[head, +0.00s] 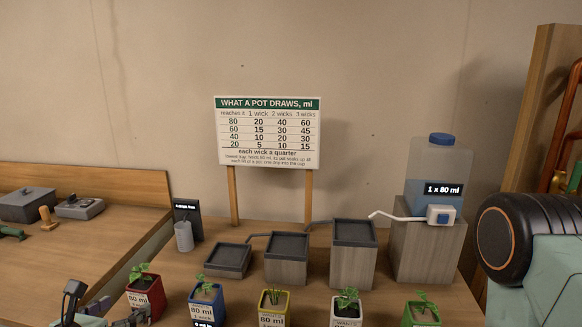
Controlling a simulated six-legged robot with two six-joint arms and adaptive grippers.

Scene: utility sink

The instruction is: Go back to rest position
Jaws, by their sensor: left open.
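My left gripper (103,303) is at the bottom left edge, partly cut off by the frame. Its dark fingers are apart with nothing seen between them, just left of and in front of the red pot (146,294). I cannot tell whether it touches the pot. My right gripper is not in view; a dark round joint and pale green link of mine fill the right edge.
A row of potted seedlings includes blue (206,303), yellow (273,308), white (346,308) and green (421,313) pots. Behind stand stepped trays (353,250), a water tank (436,180), a grey cup (184,237) and a sign (268,132). A side bench (90,235) holds tools.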

